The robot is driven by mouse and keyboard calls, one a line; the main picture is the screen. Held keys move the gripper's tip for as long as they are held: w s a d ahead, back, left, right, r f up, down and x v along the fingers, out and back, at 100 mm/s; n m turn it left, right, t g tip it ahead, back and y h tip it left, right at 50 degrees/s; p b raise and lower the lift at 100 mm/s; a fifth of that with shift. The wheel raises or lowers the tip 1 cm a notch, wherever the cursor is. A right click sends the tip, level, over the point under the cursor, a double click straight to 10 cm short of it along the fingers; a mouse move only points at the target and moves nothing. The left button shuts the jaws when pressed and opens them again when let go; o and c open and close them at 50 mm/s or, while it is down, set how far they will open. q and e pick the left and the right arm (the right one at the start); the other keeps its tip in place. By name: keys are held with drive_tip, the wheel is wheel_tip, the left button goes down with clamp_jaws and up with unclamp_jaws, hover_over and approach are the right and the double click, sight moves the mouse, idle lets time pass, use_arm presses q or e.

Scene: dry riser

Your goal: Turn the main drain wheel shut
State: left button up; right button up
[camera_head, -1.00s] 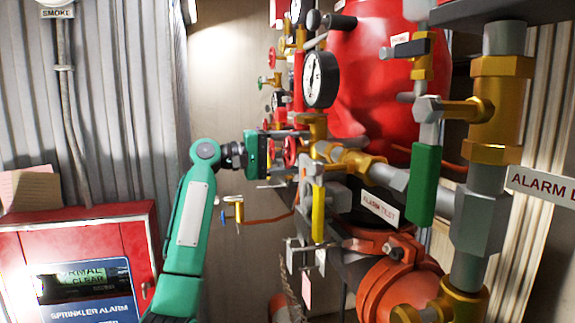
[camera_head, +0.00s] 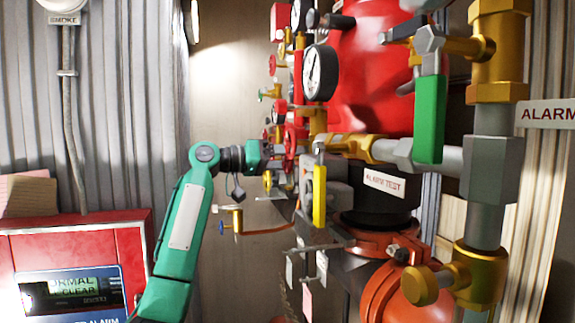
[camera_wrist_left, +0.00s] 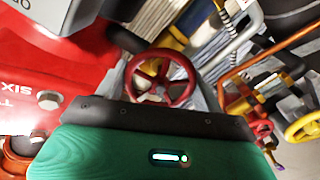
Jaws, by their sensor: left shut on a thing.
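A red handwheel (camera_head: 290,142) stands on the pipework left of the big red vessel, edge-on in the head view. It shows face-on, with spokes and a hub, in the left wrist view (camera_wrist_left: 162,80). I see no label on it, so I cannot confirm that it is the main drain wheel. My left gripper (camera_head: 281,152) reaches it from the left and is shut on it. The green gripper body hides the lower front of the wrist view, and the exact finger contact is hard to see. My right gripper is not in view.
A pressure gauge (camera_head: 320,73) and a yellow lever (camera_head: 319,196) sit close right of my left gripper. A small brass valve with a blue handle (camera_head: 230,222) is below it. A red alarm panel (camera_head: 75,255) stands at the lower left. Bare wall lies behind.

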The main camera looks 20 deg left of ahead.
use_arm(q)
drive_tip(key=m, duration=0.2)
drive_tip(key=m+b, duration=0.1)
drive_tip(key=m, duration=0.3)
drive_tip(key=shift+f+b, duration=0.35)
drive_tip(key=m+b, duration=0.1)
drive_tip(key=m, duration=0.5)
drive_tip(key=shift+d+m, duration=0.1)
drive_tip(key=shift+m, duration=0.2)
drive_tip(key=o, duration=1)
drive_tip(key=shift+s+r, duration=0.1)
drive_tip(key=shift+r, duration=0.1)
